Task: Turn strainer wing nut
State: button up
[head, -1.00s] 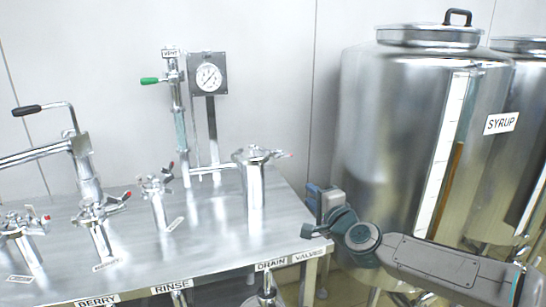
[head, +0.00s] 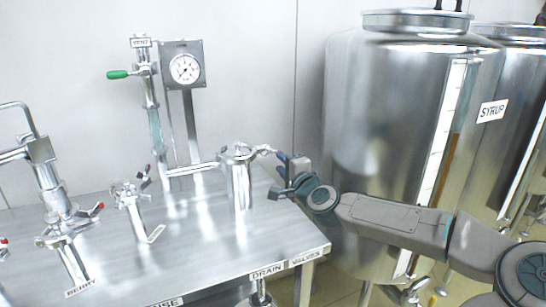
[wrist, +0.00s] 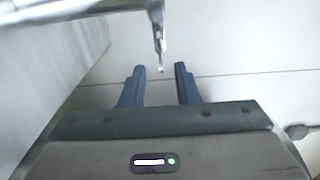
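The strainer (head: 240,185) is an upright metal cylinder near the right end of the steel table. Its clamp at the top has a red-tipped wing nut (head: 265,150) sticking out to the right. My gripper (head: 283,161) is just right of that wing nut, at about its height. In the wrist view the two blue fingers of my gripper (wrist: 161,68) are apart and empty. A blurred metal rod with a small red tip, seemingly the wing nut (wrist: 161,58), reaches down toward the gap between the fingertips. I cannot tell whether it touches a finger.
The steel table (head: 205,262) carries several clamped pipe stubs on the left. A gauge (head: 185,69) and a green-handled vent valve (head: 118,74) stand behind the strainer. A large syrup tank (head: 385,140) stands close behind my arm. A pale wall is at the back.

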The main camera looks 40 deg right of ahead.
aim_at(270, 152)
jog(key=x, duration=0.6)
jog(key=shift+w, duration=0.25)
jog(key=shift+d, duration=0.15)
grip_shut()
